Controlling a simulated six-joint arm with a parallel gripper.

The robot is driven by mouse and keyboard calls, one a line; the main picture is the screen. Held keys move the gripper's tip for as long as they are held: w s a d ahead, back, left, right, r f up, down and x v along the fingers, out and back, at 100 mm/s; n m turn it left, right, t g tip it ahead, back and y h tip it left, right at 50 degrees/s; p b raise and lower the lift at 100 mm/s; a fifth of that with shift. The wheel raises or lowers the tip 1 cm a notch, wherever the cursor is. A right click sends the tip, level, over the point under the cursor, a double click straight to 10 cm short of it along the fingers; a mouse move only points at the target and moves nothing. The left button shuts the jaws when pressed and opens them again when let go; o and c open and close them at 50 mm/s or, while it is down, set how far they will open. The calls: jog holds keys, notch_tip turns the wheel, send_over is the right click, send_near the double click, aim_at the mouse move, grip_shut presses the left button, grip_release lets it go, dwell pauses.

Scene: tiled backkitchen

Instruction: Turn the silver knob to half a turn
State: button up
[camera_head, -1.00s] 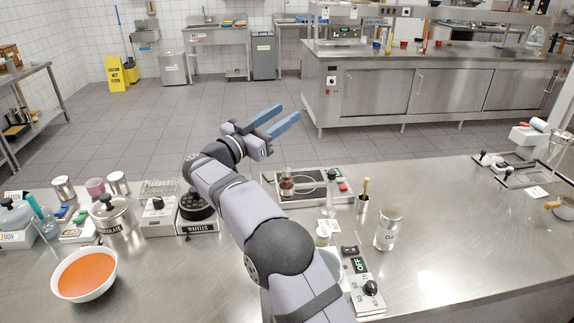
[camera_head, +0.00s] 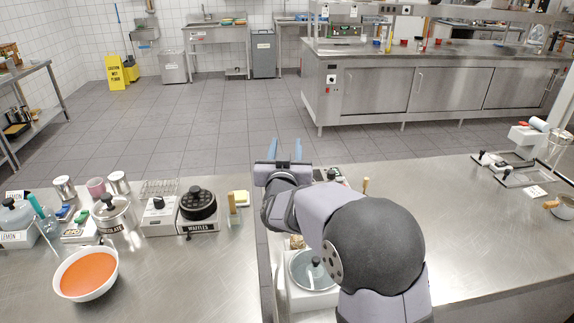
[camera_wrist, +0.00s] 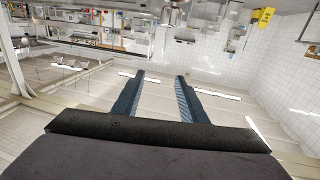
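No knob can clearly be made out as silver. A small dark-looking knob (camera_head: 158,203) sits on a white box left of the waffle maker (camera_head: 198,206); its finish is too small to tell. The panel with an OFF display and a dark knob, seen earlier at front right, is now hidden behind my arm. My gripper (camera_head: 285,150) is open and empty, raised beyond the counter's far side and pointing away. In the wrist view, its two blue fingers (camera_wrist: 160,77) are well apart with nothing between them, and no knob shows there.
A lidded pot (camera_head: 313,270) stands left of my arm.

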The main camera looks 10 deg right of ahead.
jog(key=shift+w+f, duration=0.1)
jog(key=shift+f, duration=1.4)
notch_tip(320, 180, down, 6)
jog(key=shift+f+p, duration=0.1)
jog(key=shift+p, duration=0.65)
jog(key=w, duration=0.2)
jog(key=w+p, duration=0.1)
jog(key=shift+w+d+r, duration=0.1)
jog(key=shift+d+r, duration=0.1)
jog(key=shift+d, duration=0.1)
jog(key=shift+w+d+p, duration=0.2)
jog(key=shift+w+p, duration=0.1)
jog(key=shift+w, duration=0.55)
grip_shut()
